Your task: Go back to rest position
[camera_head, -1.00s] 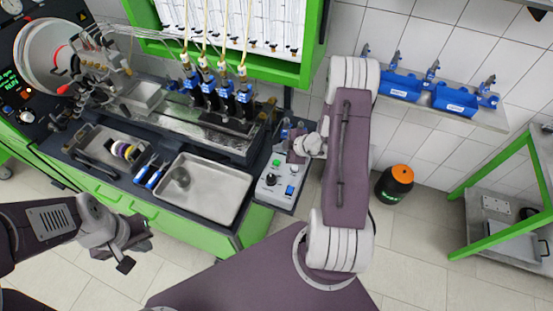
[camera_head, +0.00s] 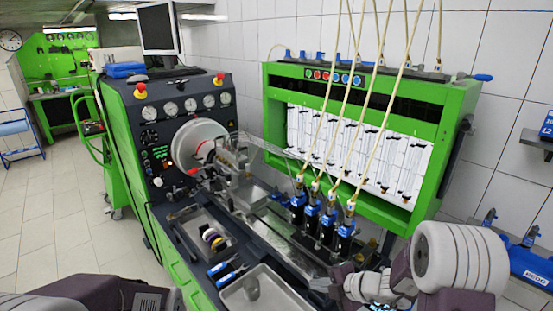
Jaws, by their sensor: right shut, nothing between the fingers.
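My right arm comes in from the lower right, and its gripper (camera_head: 338,281) is shut and empty. It appears low over the right side of the bench, near the injectors (camera_head: 327,220) and the right edge of the metal tray (camera_head: 262,292). I cannot tell how far it is above the surface. Only a dark link of my left arm (camera_head: 110,292) shows at the bottom left. My left gripper is out of view.
The pump testbench (camera_head: 145,130) has gauges, a round white chuck guard (camera_head: 198,143) and a monitor (camera_head: 157,28) on top. A green frame (camera_head: 360,85) holds measuring tubes. Blue-handled tools (camera_head: 225,268) lie beside the tray. Free floor (camera_head: 50,220) is at the left.

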